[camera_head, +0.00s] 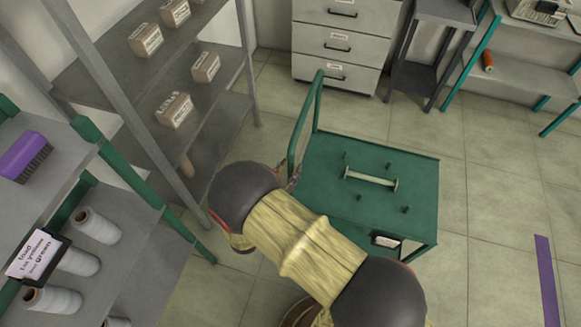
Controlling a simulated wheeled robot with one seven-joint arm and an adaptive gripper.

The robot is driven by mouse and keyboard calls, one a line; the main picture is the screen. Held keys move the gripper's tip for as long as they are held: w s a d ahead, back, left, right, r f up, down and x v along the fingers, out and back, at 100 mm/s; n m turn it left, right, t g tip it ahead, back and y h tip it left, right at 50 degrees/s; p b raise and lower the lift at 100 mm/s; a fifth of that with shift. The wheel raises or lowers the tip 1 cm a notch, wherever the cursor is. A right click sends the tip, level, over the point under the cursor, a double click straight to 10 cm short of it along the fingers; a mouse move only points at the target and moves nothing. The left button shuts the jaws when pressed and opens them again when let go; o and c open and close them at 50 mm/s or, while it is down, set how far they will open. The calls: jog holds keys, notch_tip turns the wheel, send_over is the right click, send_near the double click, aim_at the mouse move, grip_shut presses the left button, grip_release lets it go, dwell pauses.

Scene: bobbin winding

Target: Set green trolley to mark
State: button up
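The green trolley (329,199) stands on the tiled floor near the middle of the head view. Its upright push handle (318,100) is at its left side. A pale bobbin or rod (371,180) lies on its top among several short pegs, and a small label (386,241) is on its near side. A purple strip (547,280) is on the floor to the right, apart from the trolley. My arm covers the trolley's near left part. My gripper cannot be made out; the arm hides the area by the handle's base.
Grey shelving with small boxes (175,110) is at the left. A nearer rack holds white cones (97,226) and a purple brush (24,157). A drawer cabinet (345,42) and a green-legged table (522,78) stand behind. The floor (490,200) right of the trolley is clear.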

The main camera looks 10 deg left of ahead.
jog(key=shift+w+d, duration=0.15)
jog(key=shift+w, duration=0.4)
jog(key=c, duration=0.3)
grip_shut()
dwell(0.3)
